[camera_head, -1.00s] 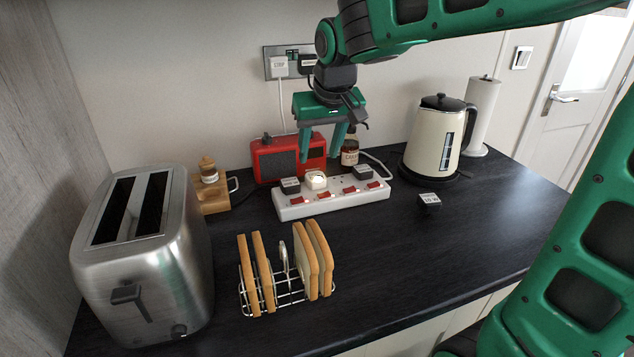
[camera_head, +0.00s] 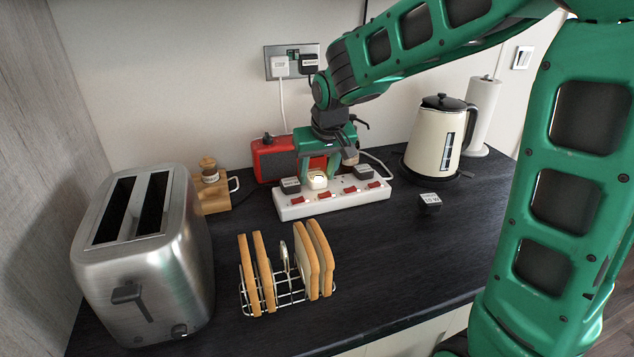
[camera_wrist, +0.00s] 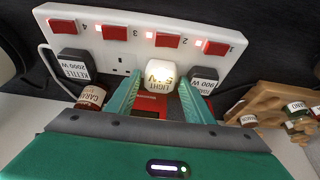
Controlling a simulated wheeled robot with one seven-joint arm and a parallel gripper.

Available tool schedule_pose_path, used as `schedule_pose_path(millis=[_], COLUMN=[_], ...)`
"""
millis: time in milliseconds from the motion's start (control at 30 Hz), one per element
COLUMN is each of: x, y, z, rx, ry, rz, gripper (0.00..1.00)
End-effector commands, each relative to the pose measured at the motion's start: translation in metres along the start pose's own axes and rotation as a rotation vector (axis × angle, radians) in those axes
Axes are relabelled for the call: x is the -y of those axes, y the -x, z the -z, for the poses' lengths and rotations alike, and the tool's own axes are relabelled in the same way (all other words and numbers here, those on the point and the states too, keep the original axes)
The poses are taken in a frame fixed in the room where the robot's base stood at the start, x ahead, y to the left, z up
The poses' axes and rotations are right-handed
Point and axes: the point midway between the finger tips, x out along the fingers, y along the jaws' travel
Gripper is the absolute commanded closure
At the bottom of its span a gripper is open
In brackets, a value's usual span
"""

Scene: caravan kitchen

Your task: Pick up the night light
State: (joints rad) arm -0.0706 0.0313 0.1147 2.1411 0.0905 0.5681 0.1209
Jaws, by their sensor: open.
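The night light (camera_head: 317,181) is a small white glowing plug seated in the white power strip (camera_head: 334,204). In the wrist view the night light (camera_wrist: 159,76) carries a label reading "LIGHT 5W". My gripper (camera_head: 319,176) is open, pointing down at the strip. In the wrist view its two green fingers (camera_wrist: 160,92) reach to either side of the night light. I cannot tell whether they touch it.
Black plugs sit on either side: one labelled 900 W (camera_wrist: 204,80) close to a finger, and the kettle plug (camera_wrist: 75,66). A red radio (camera_head: 273,158) stands behind.

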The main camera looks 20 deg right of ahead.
Motion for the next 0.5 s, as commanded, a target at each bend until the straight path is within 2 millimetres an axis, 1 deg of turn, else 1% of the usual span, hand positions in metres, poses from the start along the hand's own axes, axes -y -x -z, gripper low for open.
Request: schedule_pose_path(millis=[67, 100, 167, 200, 233, 500], x=[-0.0001, -0.0001, -0.0001, -0.0001, -0.0001, -0.0001], y=[0.0002, 0.0003, 0.0004, 0.0004, 0.0004, 0.0008], z=[0.0, -0.0001, 0.0, -0.0001, -0.0001, 0.0001], rx=[0.0, 0.0, 0.0, 0.0, 0.0, 0.0], ry=[0.0, 0.0, 0.0, 0.0, 0.0, 0.0], rz=[0.0, 0.0, 0.0, 0.0, 0.0, 0.0], gripper=[0.52, 0.57, 0.71, 0.81, 0.84, 0.84])
